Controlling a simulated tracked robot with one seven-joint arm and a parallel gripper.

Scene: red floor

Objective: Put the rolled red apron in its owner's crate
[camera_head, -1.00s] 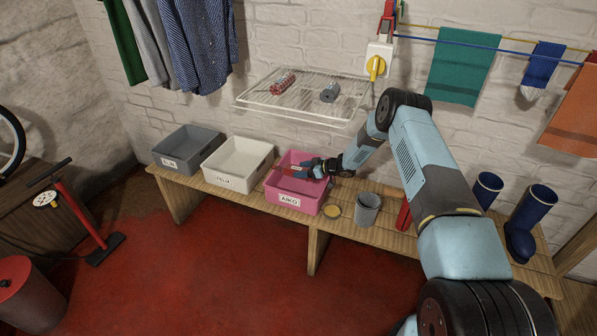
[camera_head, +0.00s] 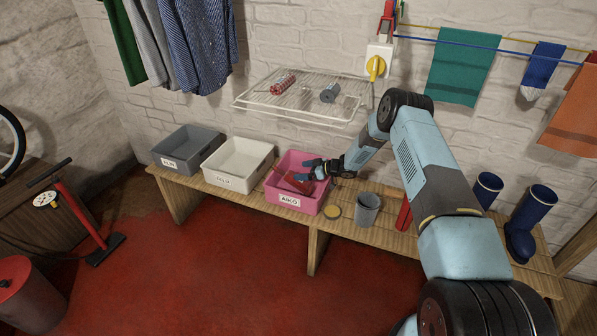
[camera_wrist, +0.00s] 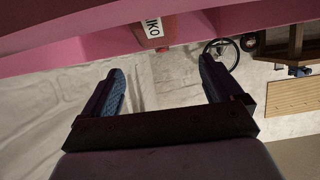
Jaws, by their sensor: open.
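The rolled red apron (camera_head: 292,184) lies tilted inside the pink crate (camera_head: 290,203), whose front label reads AIKO. My gripper (camera_head: 302,170) is over the right part of that crate, just above the apron, with its fingers spread. In the wrist view my gripper (camera_wrist: 161,66) is open with nothing between its fingers. A red piece with a white label ending in "IKO" (camera_wrist: 154,30) shows beyond the fingertips there, against the pink crate (camera_wrist: 90,38). The part of the apron low in the crate is hidden by the front wall.
A white crate (camera_head: 232,183) and a grey crate (camera_head: 178,166) stand left of the pink one on the bench. A wire rack (camera_head: 300,107) above holds a red patterned roll (camera_head: 283,84) and a grey roll (camera_head: 330,93).

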